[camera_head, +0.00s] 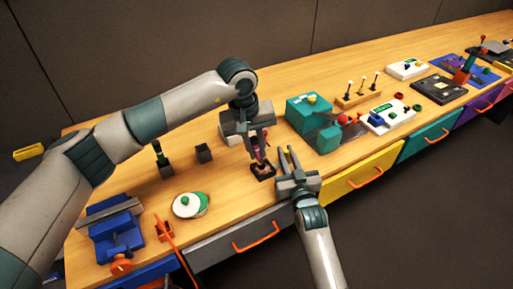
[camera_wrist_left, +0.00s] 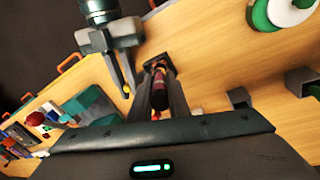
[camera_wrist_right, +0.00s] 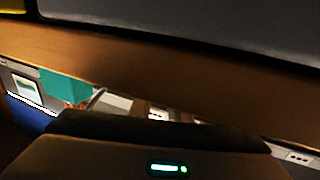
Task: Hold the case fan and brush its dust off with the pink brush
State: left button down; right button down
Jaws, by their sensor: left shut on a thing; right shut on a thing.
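My left gripper (camera_head: 260,150) points down over the table, shut on a dark pink handle, which looks like the pink brush (camera_wrist_left: 160,98). Just below it is a small black square frame (camera_head: 262,173) with an open middle; it may be the case fan, but I cannot tell surely. It also shows beyond the handle in the left wrist view (camera_wrist_left: 155,64). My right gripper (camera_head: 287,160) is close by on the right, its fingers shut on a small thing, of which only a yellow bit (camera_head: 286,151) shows. The right wrist view shows no fingertips. Dust is too small to see.
A blue vise (camera_head: 112,232) and a round white-and-green thing (camera_head: 188,205) stand at the left. A dark block (camera_head: 204,153) lies behind. A teal machine (camera_head: 310,112) stands right of the grippers. Drawers with orange handles (camera_head: 255,236) line the front edge.

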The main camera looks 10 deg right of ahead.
pick_arm(q)
jog(key=shift+f, duration=0.85)
dwell(0.9)
jog(key=shift+d, duration=0.1)
jog(key=shift+w+d, duration=0.15)
jog(key=shift+d, duration=0.3)
jog(key=shift+d, duration=0.1)
dwell(0.4)
jog(key=shift+w+d, duration=0.2)
jog(key=shift+d, duration=0.3)
jog(key=shift+w, duration=0.15)
jog(key=shift+w+a, duration=0.25)
jog(key=shift+w, duration=0.2)
jog(key=shift+w, duration=0.1)
dwell(0.3)
